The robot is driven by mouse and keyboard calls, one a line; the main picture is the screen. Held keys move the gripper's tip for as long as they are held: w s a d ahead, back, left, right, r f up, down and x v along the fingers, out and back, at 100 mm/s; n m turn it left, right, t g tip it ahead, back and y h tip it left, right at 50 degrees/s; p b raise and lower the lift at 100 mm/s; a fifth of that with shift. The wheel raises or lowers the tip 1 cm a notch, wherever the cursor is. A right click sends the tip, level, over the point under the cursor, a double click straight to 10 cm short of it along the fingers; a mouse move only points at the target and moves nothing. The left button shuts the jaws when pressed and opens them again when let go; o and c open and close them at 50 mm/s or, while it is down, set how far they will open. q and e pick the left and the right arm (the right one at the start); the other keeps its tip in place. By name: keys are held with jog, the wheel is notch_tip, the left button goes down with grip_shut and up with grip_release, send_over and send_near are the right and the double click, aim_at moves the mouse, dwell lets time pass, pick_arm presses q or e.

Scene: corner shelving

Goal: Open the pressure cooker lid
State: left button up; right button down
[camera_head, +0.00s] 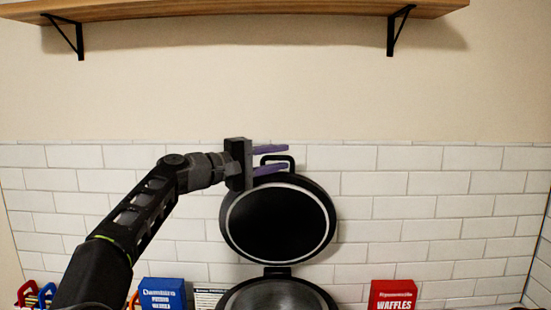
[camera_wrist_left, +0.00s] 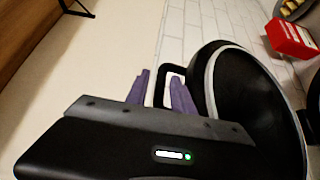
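The pressure cooker lid (camera_head: 278,222) stands raised, near upright, on its hinge in the head view, its dark inner side with a pale ring facing me. It also shows in the left wrist view (camera_wrist_left: 250,100). The lid's black loop handle (camera_head: 290,160) is at its top. The cooker pot (camera_head: 277,297) sits below, cut by the bottom edge. My left gripper (camera_head: 288,160) is at the lid's top left, its two purple fingers apart. In the left wrist view the handle (camera_wrist_left: 170,74) lies at the fingers; contact cannot be told. My right gripper is not in view.
A blue box (camera_head: 162,293) stands left of the pot and a red waffles box (camera_head: 393,294) right of it. A white tiled wall (camera_head: 430,215) is close behind the lid. A wooden shelf (camera_head: 250,10) runs overhead on black brackets.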

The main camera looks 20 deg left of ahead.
pick_arm(q)
jog(key=shift+w+d+f, duration=0.15)
jog(key=shift+s+a+f+b, duration=0.1)
jog(key=shift+s+a+b, duration=0.35)
jog(key=shift+a, duration=0.05)
jog(key=b+v, duration=0.3)
jog(key=v, duration=0.3)
jog(key=shift+s, duration=0.25)
jog(key=shift+a, duration=0.1)
